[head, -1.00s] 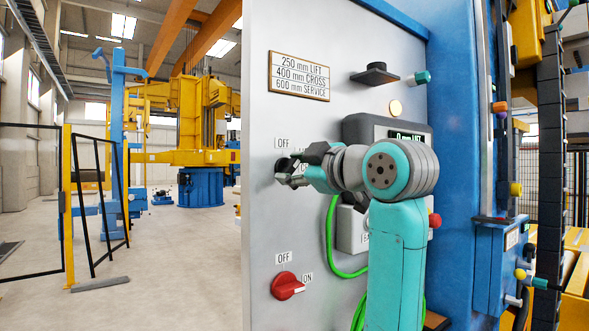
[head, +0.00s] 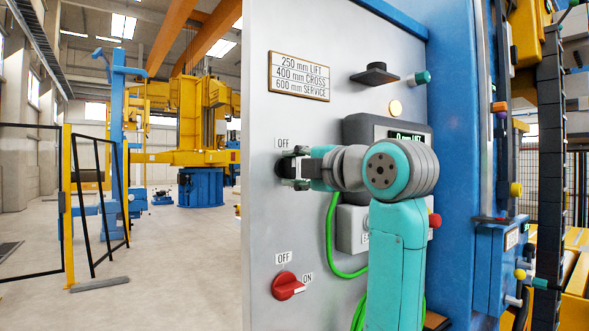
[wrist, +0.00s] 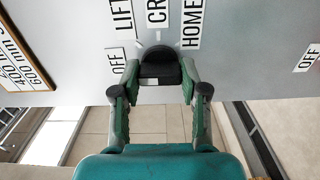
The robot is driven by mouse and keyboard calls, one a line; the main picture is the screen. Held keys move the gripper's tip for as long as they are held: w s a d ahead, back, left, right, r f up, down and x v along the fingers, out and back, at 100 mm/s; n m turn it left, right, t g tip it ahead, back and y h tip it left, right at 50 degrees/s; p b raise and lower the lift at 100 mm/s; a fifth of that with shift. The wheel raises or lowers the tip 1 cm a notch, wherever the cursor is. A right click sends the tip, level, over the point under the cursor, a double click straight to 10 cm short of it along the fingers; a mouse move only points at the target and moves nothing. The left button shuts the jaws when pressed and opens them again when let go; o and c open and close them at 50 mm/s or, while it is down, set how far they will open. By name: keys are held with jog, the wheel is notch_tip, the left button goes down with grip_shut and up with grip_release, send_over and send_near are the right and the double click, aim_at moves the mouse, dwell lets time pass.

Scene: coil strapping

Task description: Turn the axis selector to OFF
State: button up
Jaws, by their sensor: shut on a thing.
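The axis selector (wrist: 160,66) is a black knob on the grey panel, between my fingertips in the wrist view. White labels surround its upper side there: OFF (wrist: 116,60), LIFT (wrist: 122,17), a partly cut-off one starting CR (wrist: 157,13), and HOME (wrist: 191,22). I cannot tell surely which label the knob points at. My gripper (wrist: 160,80) is shut on the knob, one finger on each side. In the head view my gripper (head: 290,168) is at the panel, just below an OFF label (head: 283,143), and mostly hides the knob.
A red rotary switch (head: 287,286) with OFF and ON labels sits lower on the panel. A black display box (head: 365,130), a green cable (head: 331,230) and a black knob (head: 375,75) are nearby. Open floor lies left, beyond the panel edge.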

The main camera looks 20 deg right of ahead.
dwell(0.5)
jog(key=o, duration=1.1)
jog(key=shift+o, duration=0.2)
jog(key=shift+s, duration=0.1)
jog(key=v, duration=1.1)
jog(key=shift+s, duration=0.35)
jog(key=shift+d, duration=0.1)
